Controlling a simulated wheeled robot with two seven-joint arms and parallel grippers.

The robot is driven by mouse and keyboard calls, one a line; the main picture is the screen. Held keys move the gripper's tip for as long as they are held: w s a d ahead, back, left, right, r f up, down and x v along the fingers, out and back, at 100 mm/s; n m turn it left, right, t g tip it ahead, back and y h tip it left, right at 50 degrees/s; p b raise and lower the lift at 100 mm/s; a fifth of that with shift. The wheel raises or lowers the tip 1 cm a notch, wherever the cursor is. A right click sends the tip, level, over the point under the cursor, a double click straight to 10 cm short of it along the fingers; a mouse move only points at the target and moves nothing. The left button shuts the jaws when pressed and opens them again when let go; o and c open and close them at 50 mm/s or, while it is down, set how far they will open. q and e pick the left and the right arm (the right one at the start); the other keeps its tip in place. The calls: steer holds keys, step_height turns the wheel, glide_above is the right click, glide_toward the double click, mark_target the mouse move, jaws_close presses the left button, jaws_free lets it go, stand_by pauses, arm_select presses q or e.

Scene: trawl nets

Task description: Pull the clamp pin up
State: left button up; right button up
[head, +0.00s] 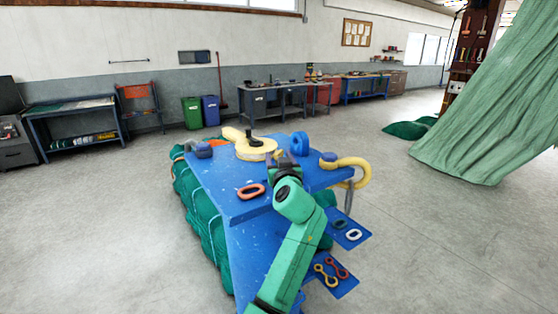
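A blue workbench (232,205) stands in the middle of the head view. A round cream-yellow piece (258,152) with a handle lies toward its far edge. A short black upright part (251,139) stands on it and may be the clamp pin; I cannot tell for sure. My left gripper (284,160) is over the bench, just right of and nearer than the yellow piece. It is dark and small, seen from behind, and my wrist hides part of it. I cannot tell whether its fingers are apart or touching anything. My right gripper is out of view.
A blue ring-like block (299,143), a yellow hook (350,168), an orange link (251,191) and a blue-grey block (203,150) are on the bench. Lower blue shelves at right hold small links (353,234). Green netting (205,225) is bundled along the left side. The surrounding floor is mostly clear.

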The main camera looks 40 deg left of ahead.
arm_select(q)
steer(key=shift+f, duration=0.1)
steer(key=shift+s+d+f, duration=0.1)
steer(key=shift+s+d, duration=0.05)
steer(key=shift+d, duration=0.1)
steer(key=b+v, duration=0.6)
steer(key=v, duration=0.8)
